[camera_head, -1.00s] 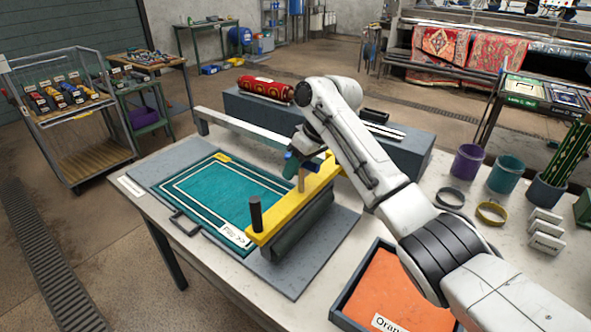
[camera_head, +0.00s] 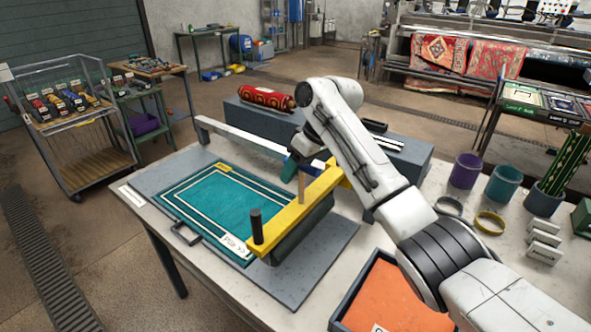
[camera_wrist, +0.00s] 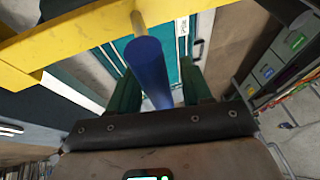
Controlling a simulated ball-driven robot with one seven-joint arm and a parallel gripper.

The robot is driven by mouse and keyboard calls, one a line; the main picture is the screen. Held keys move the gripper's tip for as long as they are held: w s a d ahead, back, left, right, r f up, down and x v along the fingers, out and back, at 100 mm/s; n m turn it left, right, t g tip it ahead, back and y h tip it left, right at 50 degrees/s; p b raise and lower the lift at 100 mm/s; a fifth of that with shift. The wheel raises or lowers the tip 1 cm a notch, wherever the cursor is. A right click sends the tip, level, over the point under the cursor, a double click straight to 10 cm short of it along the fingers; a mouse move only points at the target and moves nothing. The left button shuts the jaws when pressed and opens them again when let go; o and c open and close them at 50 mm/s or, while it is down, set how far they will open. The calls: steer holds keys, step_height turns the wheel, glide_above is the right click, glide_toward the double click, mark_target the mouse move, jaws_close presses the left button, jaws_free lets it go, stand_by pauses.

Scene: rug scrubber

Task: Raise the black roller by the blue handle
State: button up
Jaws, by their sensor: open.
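The black roller (camera_head: 302,232) hangs under a yellow frame (camera_head: 300,214) at the right end of a teal rug (camera_head: 215,200). The blue handle (camera_wrist: 148,72) stands on a tan shaft (camera_head: 301,183) rising from the frame. In the wrist view the handle lies between the two green fingers of my gripper (camera_wrist: 160,88), with gaps showing beside it. My gripper (camera_head: 291,167) is open around the handle. In the head view my arm and gripper mostly hide the blue part. A black post (camera_head: 256,226) stands at the frame's near end.
An orange tray (camera_head: 385,300) sits at the near right. A grey block (camera_head: 255,112) with a red rolled rug (camera_head: 266,98) is behind. A white rail (camera_head: 240,138) crosses behind the rug.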

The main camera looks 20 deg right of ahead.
steer(key=b+v, duration=0.1)
steer(key=v, duration=0.9)
steer(key=shift+r+b, duration=0.3)
steer(key=shift+b, duration=0.1)
steer(key=shift+s+d, duration=0.1)
steer(key=shift+d, duration=0.05)
